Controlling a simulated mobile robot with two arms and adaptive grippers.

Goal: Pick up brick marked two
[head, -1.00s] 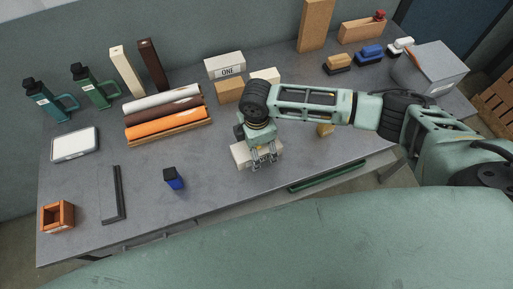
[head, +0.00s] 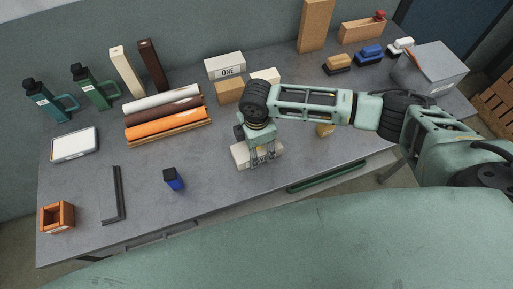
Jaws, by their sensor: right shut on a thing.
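My right gripper (head: 262,162) points down at the middle front of the table, shut on a cream brick (head: 240,156). The gripper and wrist cover much of this brick, and no mark on it is readable. The brick appears at or close to the table top; I cannot tell whether it touches. My left gripper is not in view.
Rolls in a wooden tray (head: 168,139) lie left of the gripper. A small blue bottle (head: 173,179) stands at the front. A green strip (head: 328,177) runs along the front edge. A grey box (head: 438,66) is at right.

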